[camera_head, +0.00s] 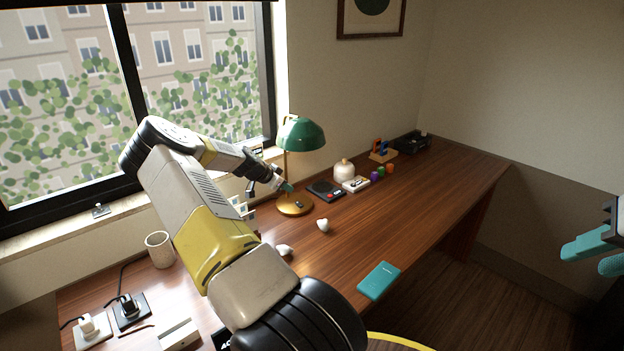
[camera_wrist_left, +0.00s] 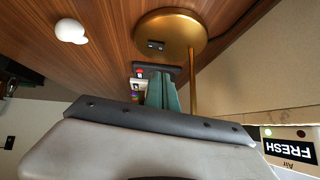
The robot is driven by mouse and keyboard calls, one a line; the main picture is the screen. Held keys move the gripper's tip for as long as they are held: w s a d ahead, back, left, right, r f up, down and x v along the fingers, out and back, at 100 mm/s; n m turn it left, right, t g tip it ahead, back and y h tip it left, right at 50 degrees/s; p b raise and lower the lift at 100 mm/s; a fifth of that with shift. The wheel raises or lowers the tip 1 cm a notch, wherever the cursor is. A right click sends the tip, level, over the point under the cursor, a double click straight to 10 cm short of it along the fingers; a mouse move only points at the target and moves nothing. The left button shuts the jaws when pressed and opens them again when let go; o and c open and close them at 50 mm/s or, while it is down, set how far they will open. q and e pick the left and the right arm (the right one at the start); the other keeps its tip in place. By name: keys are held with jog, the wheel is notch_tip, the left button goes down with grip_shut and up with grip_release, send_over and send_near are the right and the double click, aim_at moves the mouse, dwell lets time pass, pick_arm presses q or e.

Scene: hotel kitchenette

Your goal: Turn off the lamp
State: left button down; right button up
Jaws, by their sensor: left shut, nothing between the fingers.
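The desk lamp has a green shade (camera_head: 302,134), a thin brass stem and a round brass base (camera_head: 290,211) on the wooden desk. A small dark switch (camera_head: 299,205) sits on the base; it also shows in the left wrist view (camera_wrist_left: 155,45). I cannot tell whether the bulb is lit. My left gripper (camera_head: 288,188) is shut and empty, its teal fingertips close to the stem, above the base. In the left wrist view the fingers (camera_wrist_left: 168,82) are together beside the stem. My right gripper (camera_head: 596,252) is open and empty at the right edge, away from the desk.
A black device (camera_head: 325,189), a white jar (camera_head: 343,170) and small coloured items stand right of the lamp. White rounded objects (camera_head: 323,225) (camera_head: 284,250) lie in front of it. A teal book (camera_head: 378,281) lies near the front edge. A cup (camera_head: 159,249) stands left.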

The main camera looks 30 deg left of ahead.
aim_at(295, 202)
pick_arm(q)
jog(key=x, duration=0.3)
jog(key=shift+w+d+f, duration=0.1)
jog(key=shift+w+f, duration=0.2)
jog(key=shift+s+a+f, duration=0.1)
jog(key=shift+a+f, duration=0.05)
jog(key=shift+f, duration=0.45)
jog(key=shift+a+f, duration=0.1)
jog(key=shift+f, duration=1.2)
jog(key=shift+a+f, duration=0.1)
jog(key=shift+a+f, duration=0.1)
jog(key=shift+f, duration=0.3)
jog(key=shift+r, duration=0.1)
